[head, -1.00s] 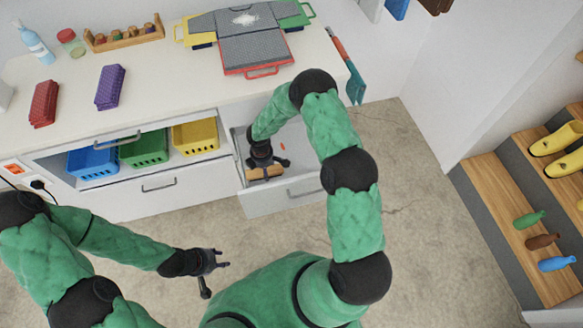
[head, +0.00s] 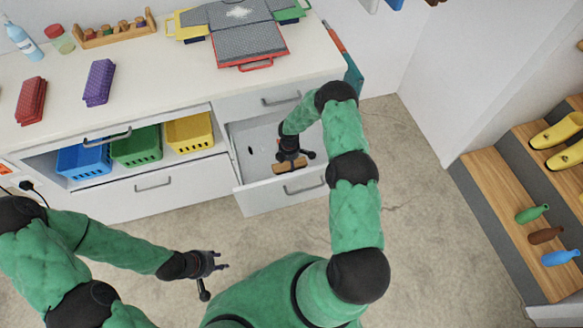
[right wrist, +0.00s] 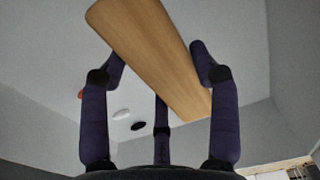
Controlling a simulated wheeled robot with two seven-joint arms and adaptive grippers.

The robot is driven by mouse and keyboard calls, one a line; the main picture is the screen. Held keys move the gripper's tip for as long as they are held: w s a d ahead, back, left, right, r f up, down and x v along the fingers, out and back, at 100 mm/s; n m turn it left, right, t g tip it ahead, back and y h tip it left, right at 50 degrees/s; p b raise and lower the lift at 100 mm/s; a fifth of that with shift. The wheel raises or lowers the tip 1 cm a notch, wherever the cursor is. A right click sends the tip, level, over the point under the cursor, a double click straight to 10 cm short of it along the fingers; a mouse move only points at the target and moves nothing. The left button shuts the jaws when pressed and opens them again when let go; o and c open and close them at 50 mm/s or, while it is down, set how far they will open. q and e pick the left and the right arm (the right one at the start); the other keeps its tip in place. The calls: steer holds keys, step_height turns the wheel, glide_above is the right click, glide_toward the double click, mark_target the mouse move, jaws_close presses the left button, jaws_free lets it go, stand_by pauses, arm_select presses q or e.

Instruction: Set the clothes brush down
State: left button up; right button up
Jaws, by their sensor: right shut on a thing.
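The clothes brush, seen as a long wooden piece (right wrist: 150,45), lies between the dark fingers of my right gripper (right wrist: 158,60) in the right wrist view. In the head view the brush (head: 291,165) shows as a small tan bar under my right gripper (head: 290,156), inside the open drawer (head: 265,202) below the counter. My right gripper is shut on the brush. I cannot tell whether the brush touches the drawer floor. My left gripper (head: 217,264) is empty, its fingers apart, over the bare floor, away from the drawer.
Small objects, one of them black (right wrist: 138,126), lie on the drawer floor. Blue (head: 83,160), green (head: 137,150) and yellow (head: 188,133) baskets stand left of the drawer. A folding board with a grey garment (head: 250,44) lies on the counter (head: 160,75). Wooden shelves (head: 500,200) stand at right.

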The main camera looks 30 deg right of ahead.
steer(key=shift+d+f, duration=0.35)
steer(key=shift+f, duration=0.05)
step_height(320, 180, down, 4)
steer(key=shift+d+r+b, duration=0.15)
steer(key=shift+r+b, duration=0.1)
steer(key=shift+b, duration=0.65)
steer(key=shift+r, duration=0.1)
steer(key=shift+f, duration=0.2)
steer(key=o, duration=1)
steer(key=shift+r, duration=0.15)
